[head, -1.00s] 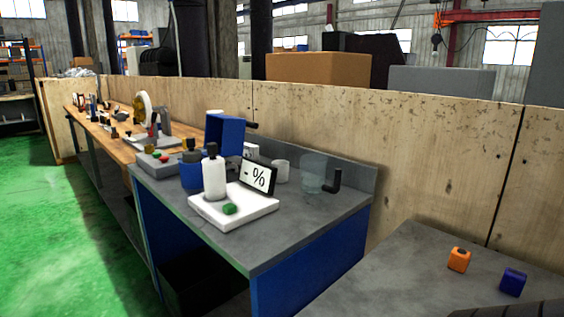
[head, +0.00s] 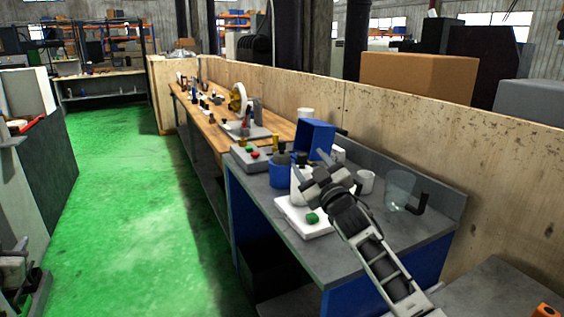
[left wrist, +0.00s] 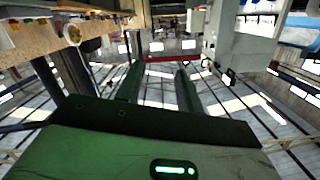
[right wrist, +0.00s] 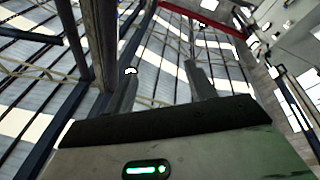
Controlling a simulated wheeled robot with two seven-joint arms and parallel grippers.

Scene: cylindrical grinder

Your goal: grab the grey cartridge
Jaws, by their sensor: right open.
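I cannot make out a grey cartridge in any view now. My right gripper (head: 318,178) is raised in the head view, in front of the blue-sided bench and hiding part of a white bottle (head: 298,193). In the right wrist view its two fingers (right wrist: 162,70) stand apart with nothing between them, pointing up at the roof. My left gripper shows only in the left wrist view, where its fingers (left wrist: 158,70) are apart and empty. An orange cartridge (head: 545,311) is cut off at the bottom right corner of the head view.
The grey bench top (head: 430,235) holds a white scale (head: 290,215) with a green block (head: 312,218), a blue bin (head: 318,138), a white cup (head: 366,182) and a clear beaker (head: 399,188). A wooden bench (head: 205,118) extends behind. Green floor (head: 130,220) lies open at left.

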